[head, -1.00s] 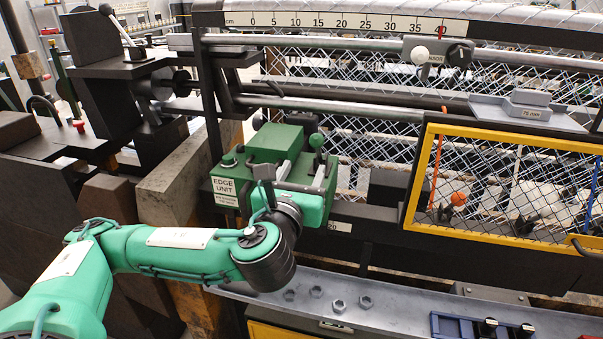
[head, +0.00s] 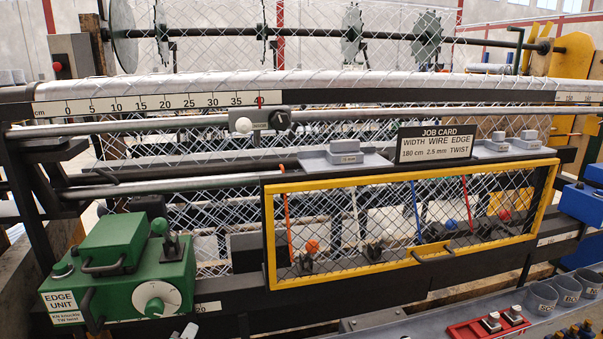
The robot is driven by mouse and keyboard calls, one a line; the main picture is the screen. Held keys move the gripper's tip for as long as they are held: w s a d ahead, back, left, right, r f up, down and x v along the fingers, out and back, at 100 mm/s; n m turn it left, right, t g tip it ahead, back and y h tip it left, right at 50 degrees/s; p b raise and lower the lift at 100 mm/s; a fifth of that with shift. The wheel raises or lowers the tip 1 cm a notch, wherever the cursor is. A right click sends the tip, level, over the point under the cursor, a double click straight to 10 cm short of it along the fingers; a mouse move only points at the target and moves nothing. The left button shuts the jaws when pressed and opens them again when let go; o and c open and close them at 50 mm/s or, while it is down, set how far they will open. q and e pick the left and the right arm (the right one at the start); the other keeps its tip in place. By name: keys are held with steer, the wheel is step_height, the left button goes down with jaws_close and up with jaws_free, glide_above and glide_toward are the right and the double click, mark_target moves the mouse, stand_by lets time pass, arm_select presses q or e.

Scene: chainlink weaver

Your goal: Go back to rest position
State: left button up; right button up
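Neither of my grippers shows clearly in the head view. The green edge unit (head: 118,270) stands at the lower left of the machine, with a white dial (head: 156,299) on its front and a small green-knobbed lever (head: 160,228) on top. No arm is at it. A small pale piece at the bottom edge below the unit is too cut off to identify.
A yellow-framed mesh guard (head: 410,258) covers the machine's middle, with a job card (head: 437,144) above it. A ruler (head: 165,103) runs along the top left. A grey shelf along the lower right holds a red tray (head: 487,329) and grey cups (head: 541,299).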

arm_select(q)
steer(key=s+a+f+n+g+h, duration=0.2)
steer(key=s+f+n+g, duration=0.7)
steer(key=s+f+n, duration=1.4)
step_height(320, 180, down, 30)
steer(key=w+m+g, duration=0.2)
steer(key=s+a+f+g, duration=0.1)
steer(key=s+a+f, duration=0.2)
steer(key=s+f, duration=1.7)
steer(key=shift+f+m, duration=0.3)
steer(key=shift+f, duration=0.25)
